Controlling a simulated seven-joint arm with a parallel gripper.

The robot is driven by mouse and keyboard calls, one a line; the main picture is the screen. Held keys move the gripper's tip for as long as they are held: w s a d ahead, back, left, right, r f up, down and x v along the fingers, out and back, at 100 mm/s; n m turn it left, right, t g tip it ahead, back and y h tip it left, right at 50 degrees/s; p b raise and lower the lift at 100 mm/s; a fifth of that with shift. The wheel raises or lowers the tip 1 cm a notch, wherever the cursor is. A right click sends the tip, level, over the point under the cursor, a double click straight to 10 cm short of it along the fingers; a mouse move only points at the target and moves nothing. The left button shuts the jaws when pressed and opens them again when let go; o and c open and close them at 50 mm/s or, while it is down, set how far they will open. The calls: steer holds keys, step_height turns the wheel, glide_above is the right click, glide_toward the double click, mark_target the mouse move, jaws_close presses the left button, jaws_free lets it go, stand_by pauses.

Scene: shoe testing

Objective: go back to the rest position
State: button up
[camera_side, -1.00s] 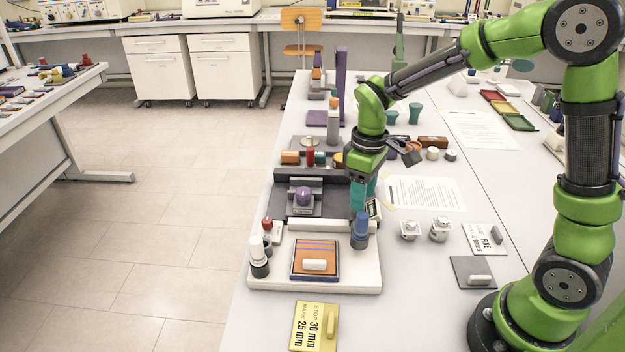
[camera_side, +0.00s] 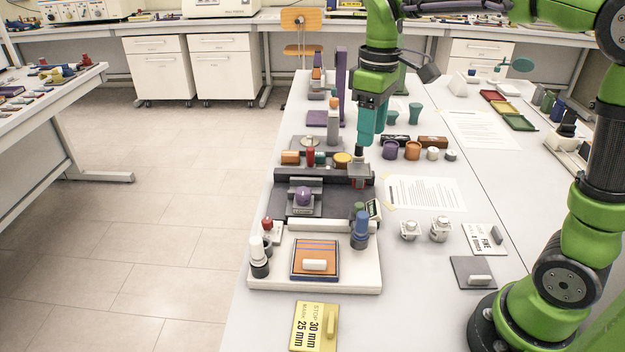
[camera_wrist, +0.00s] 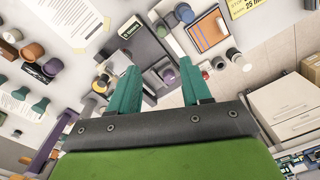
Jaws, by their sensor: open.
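My gripper (camera_side: 369,126) has teal fingers and hangs pointing down above the back right part of the dark test fixture (camera_side: 333,214). In the wrist view its two fingers (camera_wrist: 160,90) stand apart with nothing between them. A grey block with a dark knob (camera_side: 359,170) is on the fixture just below the fingertips, apart from them. A purple knob (camera_side: 303,196) sits on a grey carriage on the fixture. The white base plate (camera_side: 345,278) in front carries an orange pad (camera_side: 315,258) with a white handle.
Blue (camera_side: 360,228) and white-capped (camera_side: 258,256) bottles stand on the base plate. Purple and orange cups (camera_side: 413,150) stand right of the gripper. A tall purple post (camera_side: 341,80) rises behind. A yellow sign (camera_side: 314,326) lies in front. Printed sheets (camera_side: 425,193) lie flat at right.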

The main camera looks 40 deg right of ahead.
steer(key=s+a+f+m+t+y, duration=0.1)
steer(key=s+a+m+t, duration=0.1)
steer(key=s+m+t, duration=0.5)
steer(key=s, duration=0.6)
steer(key=shift+a+f+m+y, duration=0.2)
steer(key=shift+m+y, duration=0.1)
steer(key=shift+y, duration=0.1)
